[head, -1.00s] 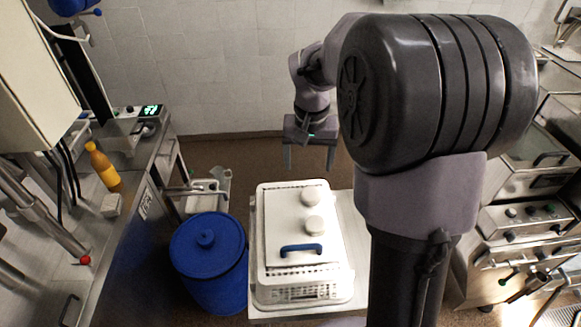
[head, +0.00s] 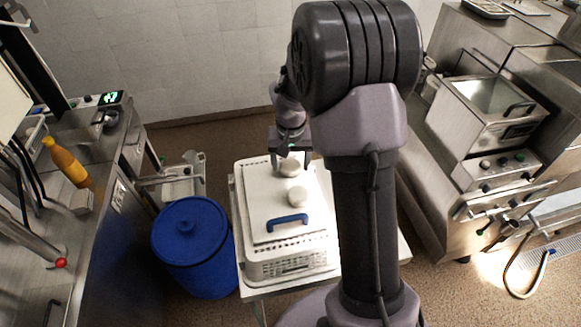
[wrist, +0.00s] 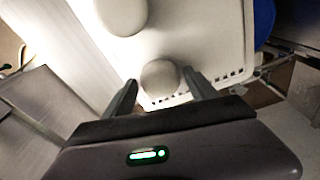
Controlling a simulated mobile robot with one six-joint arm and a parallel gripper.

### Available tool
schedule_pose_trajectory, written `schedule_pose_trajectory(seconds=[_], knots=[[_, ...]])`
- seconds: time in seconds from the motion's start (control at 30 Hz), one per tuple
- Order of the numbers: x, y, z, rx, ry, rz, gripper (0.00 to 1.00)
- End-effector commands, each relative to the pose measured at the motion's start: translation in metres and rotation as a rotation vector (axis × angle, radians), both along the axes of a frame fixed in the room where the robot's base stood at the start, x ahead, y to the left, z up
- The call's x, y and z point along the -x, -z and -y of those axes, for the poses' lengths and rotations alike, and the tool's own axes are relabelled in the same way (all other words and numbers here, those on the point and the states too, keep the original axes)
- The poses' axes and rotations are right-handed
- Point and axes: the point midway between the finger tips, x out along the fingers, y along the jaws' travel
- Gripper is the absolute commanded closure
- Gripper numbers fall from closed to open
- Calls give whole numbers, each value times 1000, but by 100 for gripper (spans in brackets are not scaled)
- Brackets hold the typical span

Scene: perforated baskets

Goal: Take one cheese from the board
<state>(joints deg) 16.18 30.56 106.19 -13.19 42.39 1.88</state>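Two round white cheeses lie on the white board (head: 262,218), which sits on a perforated basket (head: 290,266). The far cheese (head: 289,167) is near the board's back edge; the near cheese (head: 297,196) is just in front of it. My gripper (head: 291,162) is at the far cheese. In the wrist view, my open gripper (wrist: 161,86) has one finger on each side of the far cheese (wrist: 160,78), with gaps visible. The near cheese (wrist: 122,12) lies beyond it. Whether the fingers touch the board is unclear.
The basket stands on a small table (head: 405,250). A blue lidded barrel (head: 195,245) stands to its left. A steel counter with an orange bottle (head: 65,163) is at far left. Steel kitchen equipment (head: 490,110) is at right.

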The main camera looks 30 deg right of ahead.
Motion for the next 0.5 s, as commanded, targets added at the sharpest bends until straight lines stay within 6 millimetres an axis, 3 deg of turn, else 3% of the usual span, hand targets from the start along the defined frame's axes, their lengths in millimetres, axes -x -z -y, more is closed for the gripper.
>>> schedule_pose_trajectory(seconds=[0.03, 0.27, 0.5], knots=[[0, 0, 0, 0, 0, 0, 46], [0, 0, 0, 0, 0, 0, 90], [0, -2, 0, 0, 0, 1, 90]])
